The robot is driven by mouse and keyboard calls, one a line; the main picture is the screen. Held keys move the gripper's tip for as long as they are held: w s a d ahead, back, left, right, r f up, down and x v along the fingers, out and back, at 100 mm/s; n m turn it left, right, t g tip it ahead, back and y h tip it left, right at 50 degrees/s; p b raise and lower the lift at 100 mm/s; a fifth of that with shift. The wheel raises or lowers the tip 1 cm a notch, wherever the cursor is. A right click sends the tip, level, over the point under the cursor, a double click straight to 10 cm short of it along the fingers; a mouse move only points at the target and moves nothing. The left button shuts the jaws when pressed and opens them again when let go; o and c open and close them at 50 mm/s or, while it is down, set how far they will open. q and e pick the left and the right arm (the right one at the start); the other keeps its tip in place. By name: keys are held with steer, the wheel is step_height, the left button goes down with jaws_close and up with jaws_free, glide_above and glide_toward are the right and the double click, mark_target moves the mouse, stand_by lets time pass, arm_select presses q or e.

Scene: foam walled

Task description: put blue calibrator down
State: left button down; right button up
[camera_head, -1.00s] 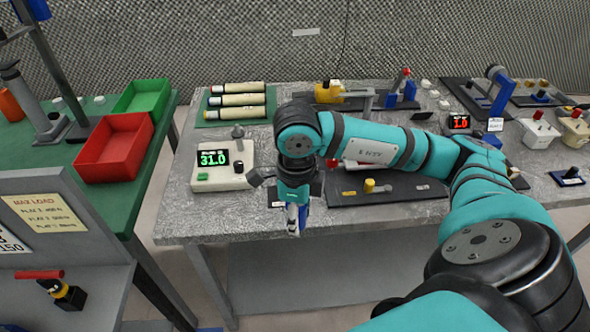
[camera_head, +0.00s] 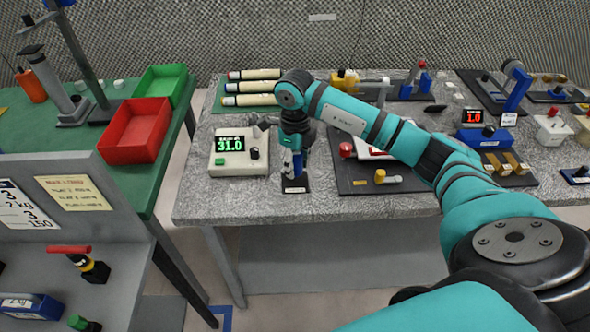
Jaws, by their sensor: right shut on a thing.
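My right gripper (camera_head: 292,160) points down over the front part of the grey table, right of the white unit with the green 31.0 display. It is shut on the blue calibrator (camera_head: 299,166), of which only a narrow blue part shows between and beside the fingers. A small dark plate with a pale label (camera_head: 295,187) lies on the table directly below. I cannot tell whether the calibrator touches this plate. My left gripper is not in view.
The white 31.0 unit (camera_head: 228,160) stands close on the left. A dark board (camera_head: 350,180) with small parts lies close on the right. A blue unit (camera_head: 478,139) with a red 1.0 display stands farther right. A red tray (camera_head: 128,150) is on the green table.

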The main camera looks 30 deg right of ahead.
mark_target(295, 181)
step_height(295, 181, down, 3)
steer(key=shift+r+p, duration=0.2)
steer(key=shift+p, duration=0.4)
steer(key=shift+f, duration=0.45)
steer(key=shift+f, duration=0.2)
steer(key=o, duration=1.1)
steer(key=shift+o, duration=0.2)
